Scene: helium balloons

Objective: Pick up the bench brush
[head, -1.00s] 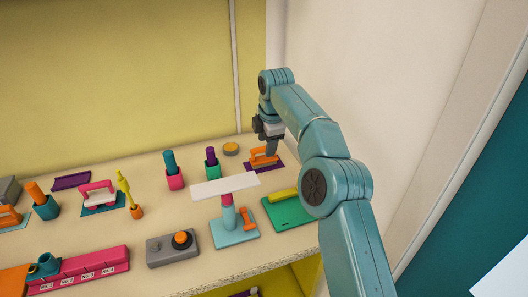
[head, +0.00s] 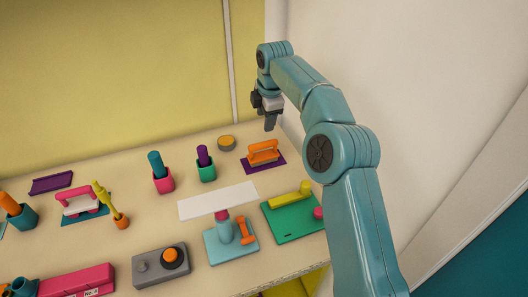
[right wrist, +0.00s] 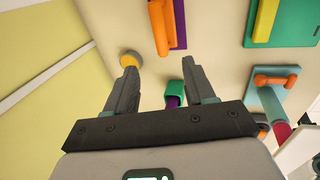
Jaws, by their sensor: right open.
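An orange handled tool (head: 263,147) sits on a small purple mat (head: 278,164) at the back right of the bench. A similar pink handled tool (head: 76,204) with a pale underside rests on a teal mat at the left. I cannot tell for certain which is the bench brush. My right gripper (head: 271,122) is open and empty, above and behind the orange tool and apart from it. In the right wrist view the orange tool (right wrist: 160,27) lies beyond the open fingers (right wrist: 159,75), at the top. My left gripper is not in view.
Close by are a round yellow-topped tin (head: 226,142), a green cup (head: 206,172) and a pink cup (head: 163,181) with upright handles. The wall is close on the right.

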